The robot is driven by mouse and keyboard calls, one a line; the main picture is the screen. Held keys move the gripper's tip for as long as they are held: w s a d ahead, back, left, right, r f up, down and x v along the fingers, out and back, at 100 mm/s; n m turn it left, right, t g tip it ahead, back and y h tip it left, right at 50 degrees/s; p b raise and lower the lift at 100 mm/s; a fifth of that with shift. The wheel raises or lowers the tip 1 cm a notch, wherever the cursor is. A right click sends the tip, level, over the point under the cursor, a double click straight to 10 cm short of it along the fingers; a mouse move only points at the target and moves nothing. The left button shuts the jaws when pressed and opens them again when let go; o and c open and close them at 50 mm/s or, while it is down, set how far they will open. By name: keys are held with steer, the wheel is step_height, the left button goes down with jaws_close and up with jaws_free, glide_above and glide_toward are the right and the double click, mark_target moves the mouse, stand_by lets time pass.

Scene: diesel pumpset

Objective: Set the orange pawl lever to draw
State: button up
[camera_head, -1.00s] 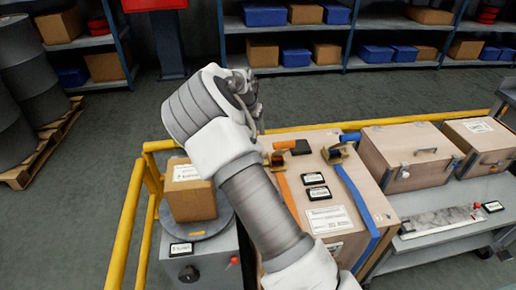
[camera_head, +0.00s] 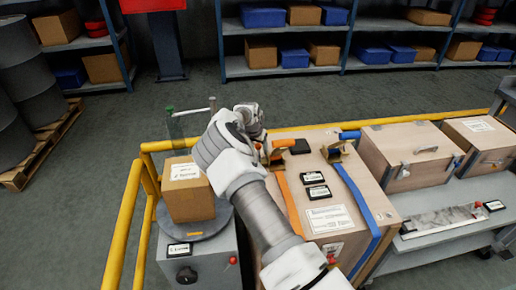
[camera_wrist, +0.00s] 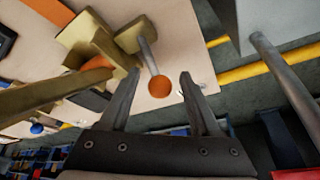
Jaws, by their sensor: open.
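The orange pawl lever shows in the wrist view as a short grey rod ending in an orange ball knob (camera_wrist: 159,87). It rises from a gold-coloured ratchet (camera_wrist: 98,40). My gripper (camera_wrist: 160,75) is open, and the knob appears between its two dark fingertips; whether either finger touches it, I cannot tell. In the head view the orange strap's ratchet (camera_head: 277,157) sits at the far edge of the wooden crate (camera_head: 345,183), with an orange handle (camera_head: 285,143).
A second ratchet (camera_head: 335,153) with a blue handle (camera_head: 350,135) stands to the right. Small label plates (camera_head: 312,178) lie between the straps. A yellow rail (camera_head: 290,128) runs behind the crate. A cardboard box (camera_head: 188,190) sits at left, two wooden chests (camera_head: 410,152) at right.

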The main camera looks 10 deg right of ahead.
jaws_close()
stand_by(0.3)
stand_by(1.1)
